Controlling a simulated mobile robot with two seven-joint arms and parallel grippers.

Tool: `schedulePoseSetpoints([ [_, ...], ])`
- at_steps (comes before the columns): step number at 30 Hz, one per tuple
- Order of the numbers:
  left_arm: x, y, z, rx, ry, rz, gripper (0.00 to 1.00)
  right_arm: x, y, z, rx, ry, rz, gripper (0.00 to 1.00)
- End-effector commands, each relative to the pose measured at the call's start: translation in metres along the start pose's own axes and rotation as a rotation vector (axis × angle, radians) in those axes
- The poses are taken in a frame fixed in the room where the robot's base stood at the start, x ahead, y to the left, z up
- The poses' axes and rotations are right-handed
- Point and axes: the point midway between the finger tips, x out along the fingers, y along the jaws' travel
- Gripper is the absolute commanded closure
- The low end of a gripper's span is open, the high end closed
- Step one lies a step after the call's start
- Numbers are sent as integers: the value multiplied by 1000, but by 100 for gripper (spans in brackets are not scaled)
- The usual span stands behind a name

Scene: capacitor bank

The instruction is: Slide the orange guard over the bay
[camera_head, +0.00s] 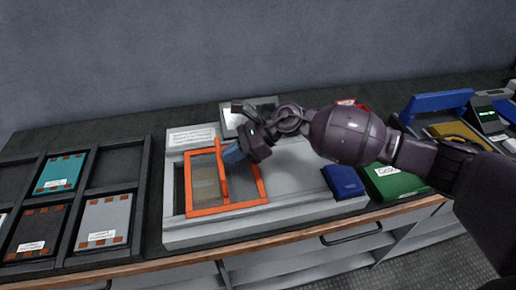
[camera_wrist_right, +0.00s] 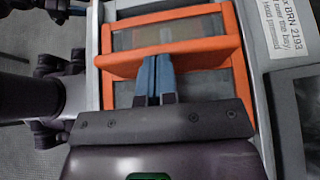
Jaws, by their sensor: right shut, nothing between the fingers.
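The orange guard (camera_head: 228,208) is a rectangular frame with a clear window and a raised crossbar. It lies at the left part of a light grey housing (camera_head: 300,180), and a dim tan and grey interior shows through its window. My right gripper (camera_head: 233,154) is shut and empty, its blue fingertips at the right side of the crossbar. In the wrist view the guard (camera_wrist_right: 185,50) fills the upper middle, and the closed fingertips (camera_wrist_right: 154,76) are against or very close to the crossbar; contact is not certain. My left gripper is not in view.
A black tray (camera_head: 144,200) with several modules is at the left. A printed label (camera_head: 192,137) is behind the guard. A blue block (camera_head: 343,181) and a green box (camera_head: 393,182) stand to the right. The housing top right of the guard is bare.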

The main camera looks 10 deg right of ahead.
Motion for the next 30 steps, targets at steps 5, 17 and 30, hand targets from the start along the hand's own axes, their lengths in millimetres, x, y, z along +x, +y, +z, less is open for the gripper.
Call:
schedulePoseSetpoints([
  [5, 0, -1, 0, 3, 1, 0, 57, 32, 0, 18, -2, -1, 2, 100],
  [17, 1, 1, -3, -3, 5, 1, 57, 55, 0, 31, 1, 0, 1, 100],
  [30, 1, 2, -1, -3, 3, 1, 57, 56, 1, 31, 0, -4, 3, 100],
])
